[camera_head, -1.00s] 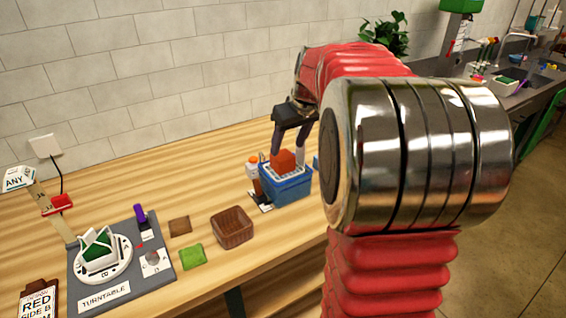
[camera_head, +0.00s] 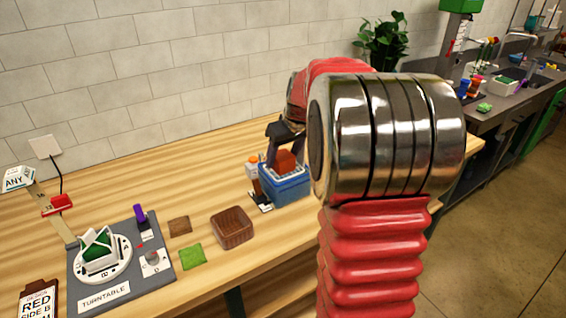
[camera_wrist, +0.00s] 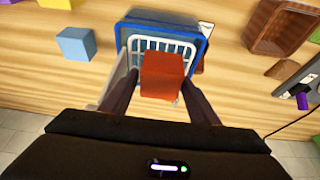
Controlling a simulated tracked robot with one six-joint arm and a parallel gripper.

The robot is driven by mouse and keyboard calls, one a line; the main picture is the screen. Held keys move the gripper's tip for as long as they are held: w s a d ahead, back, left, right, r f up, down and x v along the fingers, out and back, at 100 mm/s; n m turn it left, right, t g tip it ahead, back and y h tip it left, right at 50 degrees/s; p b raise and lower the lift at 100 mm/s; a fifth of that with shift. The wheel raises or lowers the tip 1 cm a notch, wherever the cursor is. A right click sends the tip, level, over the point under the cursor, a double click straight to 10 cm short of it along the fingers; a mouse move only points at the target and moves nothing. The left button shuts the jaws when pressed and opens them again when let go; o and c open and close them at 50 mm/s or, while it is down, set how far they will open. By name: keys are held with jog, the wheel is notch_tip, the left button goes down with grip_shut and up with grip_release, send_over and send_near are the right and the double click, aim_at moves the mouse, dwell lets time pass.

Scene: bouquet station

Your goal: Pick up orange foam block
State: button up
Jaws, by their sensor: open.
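The orange foam block (camera_head: 286,159) sits in the top of a blue bin (camera_head: 286,190) with a white grid. In the wrist view the block (camera_wrist: 162,76) stands over the white grid of the blue bin (camera_wrist: 128,32). My gripper (camera_head: 285,152) is open, with its fingers down around the block. In the wrist view my gripper (camera_wrist: 160,88) has one finger on each side of the block, with a gap showing at the left; contact at the right cannot be told. My arm hides part of the area right of the bin.
An orange-capped bottle (camera_head: 253,170) stands close beside the bin. A light blue block (camera_wrist: 76,44) is near the bin in the wrist view.

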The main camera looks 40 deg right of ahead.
aim_at(283, 155)
jog(key=shift+w+f, duration=0.1)
jog(key=shift+f, duration=0.1)
jog(key=shift+c, duration=0.6)
jog(key=c, duration=0.9)
jog(key=shift+r, duration=0.1)
jog(key=shift+r, duration=0.1)
notch_tip(283, 155, up, 18)
dwell(0.3)
